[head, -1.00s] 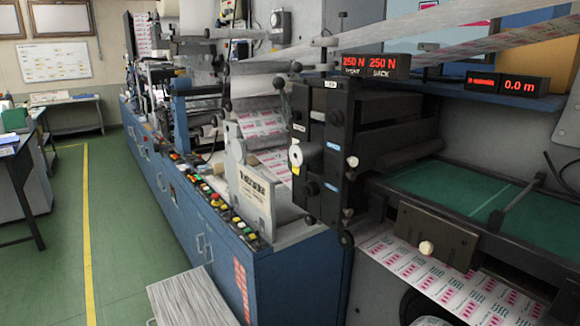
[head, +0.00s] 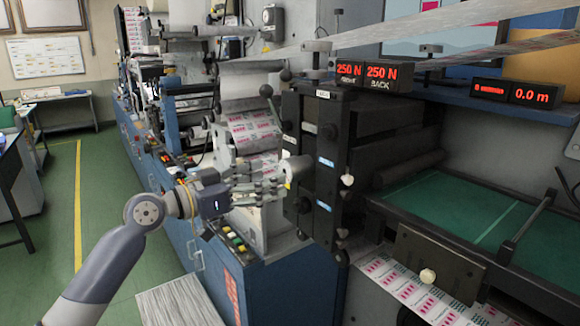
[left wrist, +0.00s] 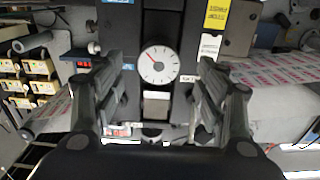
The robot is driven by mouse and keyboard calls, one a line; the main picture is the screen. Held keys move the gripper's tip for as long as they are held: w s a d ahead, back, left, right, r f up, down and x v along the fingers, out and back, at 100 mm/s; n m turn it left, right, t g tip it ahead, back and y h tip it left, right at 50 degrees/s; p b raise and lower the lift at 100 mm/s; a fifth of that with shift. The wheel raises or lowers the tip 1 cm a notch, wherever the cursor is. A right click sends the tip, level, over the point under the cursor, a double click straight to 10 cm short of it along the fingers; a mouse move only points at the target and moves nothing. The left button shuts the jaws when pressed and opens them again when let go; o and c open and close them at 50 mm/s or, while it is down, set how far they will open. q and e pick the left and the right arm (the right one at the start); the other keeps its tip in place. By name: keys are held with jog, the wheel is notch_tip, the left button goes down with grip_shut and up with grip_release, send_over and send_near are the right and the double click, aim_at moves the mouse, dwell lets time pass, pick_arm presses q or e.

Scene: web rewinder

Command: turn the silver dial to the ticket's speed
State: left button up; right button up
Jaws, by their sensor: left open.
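The silver dial (head: 296,168) sticks out from the black machine post in the head view. In the left wrist view its round white face (left wrist: 160,66) has a red pointer towards the upper left; its markings are too small to read. My left gripper (head: 272,184) is open, its fingertips close to the dial. In the left wrist view the dial lies between the two fingers, with gaps on both sides; I see no contact. A pale panel (head: 250,222) is mostly hidden behind my gripper, and I can read no ticket speed. My right gripper is out of view.
A double red display (head: 367,72) reads 250 N twice. Another display (head: 510,91) reads 0.0 m. A black post (head: 328,165) with small knobs stands right beside the dial. Push buttons (head: 233,240) line the blue cabinet below my gripper. The green aisle floor at left is clear.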

aim_at(285, 172)
pick_arm(q)
jog(key=p+x, duration=0.1)
jog(key=x, duration=0.5)
jog(key=shift+r+p, duration=0.15)
jog(key=shift+p, duration=0.25)
jog(key=shift+w+d, duration=0.15)
jog(key=shift+d, duration=0.1)
jog(key=shift+w+d, duration=0.1)
jog(key=shift+d, duration=0.1)
jog(key=c, duration=1.1)
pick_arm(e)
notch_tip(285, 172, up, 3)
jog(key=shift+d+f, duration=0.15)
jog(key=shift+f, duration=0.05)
